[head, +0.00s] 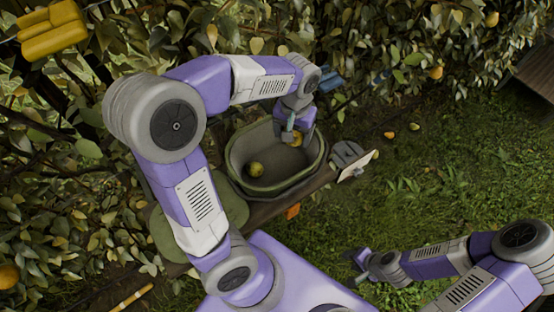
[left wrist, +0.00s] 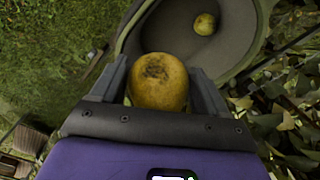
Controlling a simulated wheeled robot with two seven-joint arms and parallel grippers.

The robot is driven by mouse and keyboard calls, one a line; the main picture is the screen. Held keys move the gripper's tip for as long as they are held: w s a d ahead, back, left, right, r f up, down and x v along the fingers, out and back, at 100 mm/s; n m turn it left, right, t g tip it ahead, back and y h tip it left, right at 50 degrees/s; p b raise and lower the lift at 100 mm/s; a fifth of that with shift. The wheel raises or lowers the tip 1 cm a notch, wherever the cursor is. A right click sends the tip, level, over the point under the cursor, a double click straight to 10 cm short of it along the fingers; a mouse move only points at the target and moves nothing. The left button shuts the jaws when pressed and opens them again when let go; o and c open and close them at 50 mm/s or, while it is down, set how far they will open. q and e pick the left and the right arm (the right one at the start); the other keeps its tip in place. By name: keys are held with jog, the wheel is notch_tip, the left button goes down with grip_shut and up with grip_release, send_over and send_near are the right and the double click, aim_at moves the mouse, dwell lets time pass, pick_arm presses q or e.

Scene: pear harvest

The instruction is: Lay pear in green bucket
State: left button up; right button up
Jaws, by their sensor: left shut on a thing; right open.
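The green bucket (head: 238,155) stands in the middle of the head view, with one yellow-green pear (head: 255,169) lying on its floor. My left gripper (head: 293,134) is over the bucket's far right part, shut on a yellow-brown pear (head: 297,139). In the left wrist view this held pear (left wrist: 158,82) sits between the two fingers with a dark rough patch facing the camera. The bucket (left wrist: 228,70) and the pear inside it (left wrist: 204,24) show beyond it. My right gripper (head: 357,262) is open and empty over the grass at the lower right.
A plank (head: 315,184) runs along the bucket's right side, with a white card (head: 358,166) beside it. Leafy branches with hanging pears (head: 491,19) fill the back and left.

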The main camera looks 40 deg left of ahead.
aim_at(290, 172)
pick_arm(q)
jog(key=w+f+m+b, duration=0.1)
jog(key=f+b, duration=0.3)
jog(key=f, duration=0.5)
jog(key=w+a+f+m+b, duration=0.1)
jog(key=f+b, duration=0.3)
jog(key=f, duration=0.4)
jog(key=w+f+m+b, duration=0.1)
jog(key=f+b, duration=0.3)
jog(key=f, duration=0.5)
jog(key=shift+w+a+f, duration=0.3)
jog(key=shift+w, duration=0.1)
jog(key=shift+f, duration=0.15)
jog(key=o, duration=1.3)
notch_tip(290, 172, up, 12)
jog(key=p, duration=0.3)
jog(key=shift+r+p, duration=0.2)
jog(key=shift+p, duration=0.2)
